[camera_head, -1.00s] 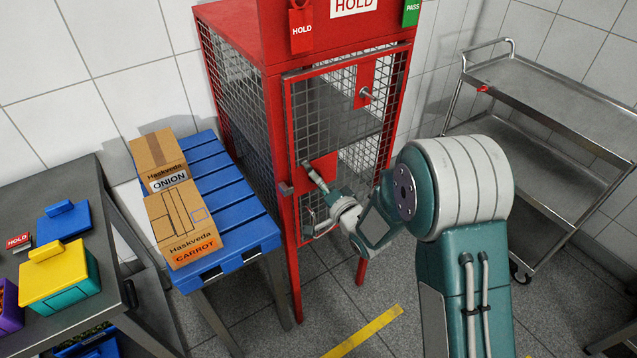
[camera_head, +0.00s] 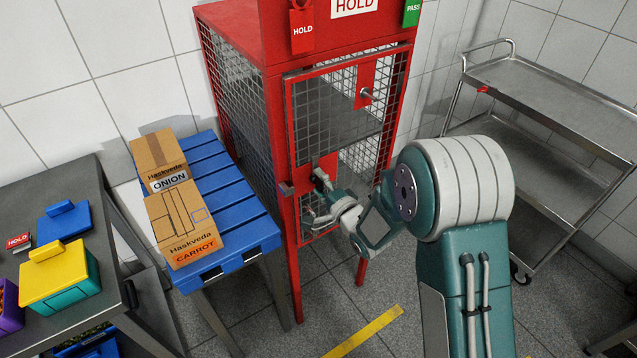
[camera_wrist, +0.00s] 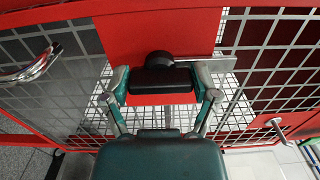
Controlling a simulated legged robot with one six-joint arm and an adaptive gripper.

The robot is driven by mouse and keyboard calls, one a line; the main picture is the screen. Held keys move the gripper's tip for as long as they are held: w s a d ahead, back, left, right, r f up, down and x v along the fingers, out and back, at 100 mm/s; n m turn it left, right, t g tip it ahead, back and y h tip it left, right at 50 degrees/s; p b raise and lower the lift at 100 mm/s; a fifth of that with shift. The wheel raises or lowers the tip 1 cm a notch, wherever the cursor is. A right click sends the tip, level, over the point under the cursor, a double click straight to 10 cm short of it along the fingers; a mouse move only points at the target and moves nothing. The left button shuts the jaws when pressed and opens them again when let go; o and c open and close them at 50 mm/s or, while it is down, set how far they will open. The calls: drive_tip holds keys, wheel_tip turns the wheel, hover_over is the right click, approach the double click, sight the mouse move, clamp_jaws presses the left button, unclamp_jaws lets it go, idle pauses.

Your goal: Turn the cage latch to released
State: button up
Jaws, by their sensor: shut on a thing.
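The cage latch (camera_head: 321,176) is a dark handle on a red plate on the front of the red mesh cage (camera_head: 277,150). In the wrist view the latch (camera_wrist: 160,78) shows as a black bar with a round hub behind it, in front of the red plate. My gripper (camera_head: 325,200) reaches the plate from the lower right. In the wrist view my gripper (camera_wrist: 163,84) has one finger against each end of the black bar and is shut on it. In the head view the fingers partly hide the latch.
A blue slatted stand (camera_head: 240,225) with two cardboard boxes is left of the cage. A grey table (camera_head: 75,190) with coloured boxes is at far left. A steel cart (camera_head: 550,90) stands at right. A metal handle (camera_wrist: 30,65) shows in the wrist view.

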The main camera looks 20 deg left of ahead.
drive_tip(key=shift+w+d+f, duration=0.15)
drive_tip(key=o, duration=1.2)
drive_tip(key=shift+f, duration=0.1)
drive_tip(key=v, duration=1.1)
drive_tip(key=shift+s+d, duration=0.3)
